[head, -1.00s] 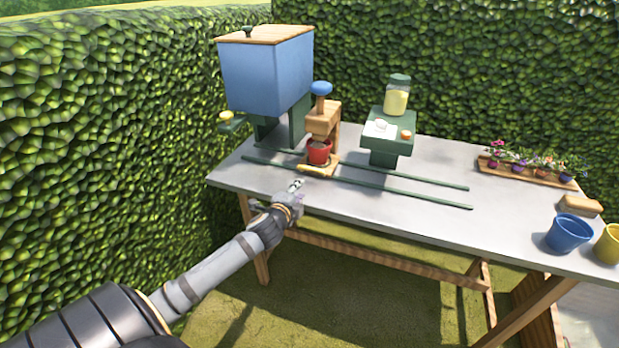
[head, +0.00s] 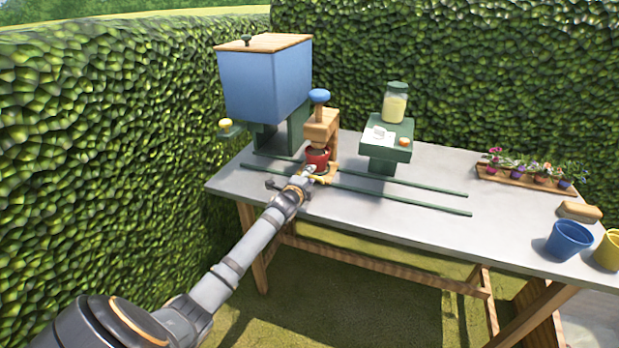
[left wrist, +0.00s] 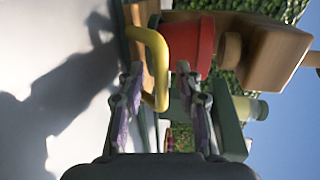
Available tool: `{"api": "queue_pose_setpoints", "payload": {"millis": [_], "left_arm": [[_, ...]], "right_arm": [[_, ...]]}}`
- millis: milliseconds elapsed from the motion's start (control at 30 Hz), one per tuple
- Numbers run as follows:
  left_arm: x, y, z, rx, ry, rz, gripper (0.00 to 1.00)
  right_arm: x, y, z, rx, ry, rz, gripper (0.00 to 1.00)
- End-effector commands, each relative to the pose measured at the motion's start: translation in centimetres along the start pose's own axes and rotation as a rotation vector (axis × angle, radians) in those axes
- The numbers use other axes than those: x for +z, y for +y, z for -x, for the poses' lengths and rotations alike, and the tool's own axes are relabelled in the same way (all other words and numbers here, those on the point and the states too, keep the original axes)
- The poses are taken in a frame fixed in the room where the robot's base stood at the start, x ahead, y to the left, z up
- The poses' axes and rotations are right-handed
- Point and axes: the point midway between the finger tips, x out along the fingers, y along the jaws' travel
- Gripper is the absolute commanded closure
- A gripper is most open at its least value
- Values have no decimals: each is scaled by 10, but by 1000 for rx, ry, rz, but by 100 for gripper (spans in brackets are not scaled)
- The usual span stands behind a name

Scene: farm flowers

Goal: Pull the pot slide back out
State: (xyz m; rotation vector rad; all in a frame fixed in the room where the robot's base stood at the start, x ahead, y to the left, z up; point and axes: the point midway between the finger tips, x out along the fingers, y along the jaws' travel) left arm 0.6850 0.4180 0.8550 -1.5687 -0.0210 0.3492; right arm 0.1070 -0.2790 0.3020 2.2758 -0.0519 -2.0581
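The pot slide is a small wooden carriage (head: 329,178) on two green rails on the table, with a red pot (head: 317,158) on it. The pot stands under a wooden press with a blue knob (head: 319,96). In the left wrist view the slide's yellow handle (left wrist: 160,68) sticks out below the red pot (left wrist: 188,42). My left gripper (head: 309,170) is at the front of the slide. In the left wrist view its fingers (left wrist: 158,80) are apart, with the handle's end between or just ahead of them; contact cannot be told. My right gripper is out of view.
Green rails (head: 400,201) run right along the grey table (head: 430,170). A blue hopper (head: 265,80) stands behind left. A green stand (head: 385,150) holds a jar (head: 395,105). A flower tray (head: 520,180), a blue pot (head: 568,240) and a yellow pot (head: 608,250) are at the right.

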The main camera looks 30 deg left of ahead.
Motion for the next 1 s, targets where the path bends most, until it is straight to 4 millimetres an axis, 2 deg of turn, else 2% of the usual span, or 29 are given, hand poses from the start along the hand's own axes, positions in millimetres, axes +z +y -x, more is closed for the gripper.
{"api": "queue_pose_setpoints", "payload": {"millis": [200,400,467,1000], "left_arm": [[0,0,0,0,0,0,67],[0,0,0,0,0,0,94],[0,0,0,0,0,0,100],[-2,0,0,2,0,2,100]], "right_arm": [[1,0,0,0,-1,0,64],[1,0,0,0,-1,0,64],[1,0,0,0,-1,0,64],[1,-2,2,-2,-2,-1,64]]}}
